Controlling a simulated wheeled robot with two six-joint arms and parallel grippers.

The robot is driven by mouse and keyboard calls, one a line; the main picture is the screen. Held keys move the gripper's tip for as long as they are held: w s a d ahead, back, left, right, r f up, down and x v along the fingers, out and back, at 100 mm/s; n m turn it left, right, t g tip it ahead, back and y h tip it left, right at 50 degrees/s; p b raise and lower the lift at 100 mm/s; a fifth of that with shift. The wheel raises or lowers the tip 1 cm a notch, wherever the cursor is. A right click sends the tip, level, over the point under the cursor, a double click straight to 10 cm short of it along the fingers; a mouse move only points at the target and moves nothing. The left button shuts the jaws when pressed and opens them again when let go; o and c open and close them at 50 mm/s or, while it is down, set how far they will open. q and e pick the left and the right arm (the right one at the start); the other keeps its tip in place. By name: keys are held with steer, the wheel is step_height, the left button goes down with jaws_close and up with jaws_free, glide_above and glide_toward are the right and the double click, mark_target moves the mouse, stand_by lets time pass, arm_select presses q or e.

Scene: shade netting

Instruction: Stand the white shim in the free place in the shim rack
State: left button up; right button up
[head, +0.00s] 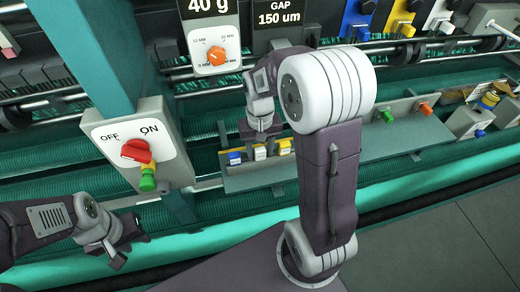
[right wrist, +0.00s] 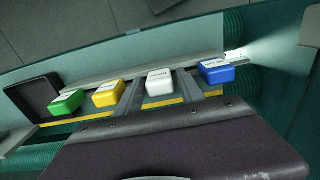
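The white shim (right wrist: 160,82) stands in the shim rack (head: 240,182), in line with the others, between the yellow shim (right wrist: 108,93) and the blue shim (right wrist: 216,72); the head view also shows the white shim (head: 259,153). A green shim (right wrist: 67,102) is past the yellow one, hidden by my arm in the head view. My right gripper (head: 262,135) is above the white shim. Two grey fingers appear apart on either side of it in the right wrist view, without clear contact. My left gripper (head: 122,250) is open and empty at the lower left.
A grey switch box (head: 150,150) with a red knob and green button stands left of the rack. A dial panel (head: 214,50) is above. Green netting runs behind and below.

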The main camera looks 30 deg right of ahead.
steer(key=shift+o, duration=0.4)
step_height(320, 180, up, 9)
steer(key=shift+r, duration=0.1)
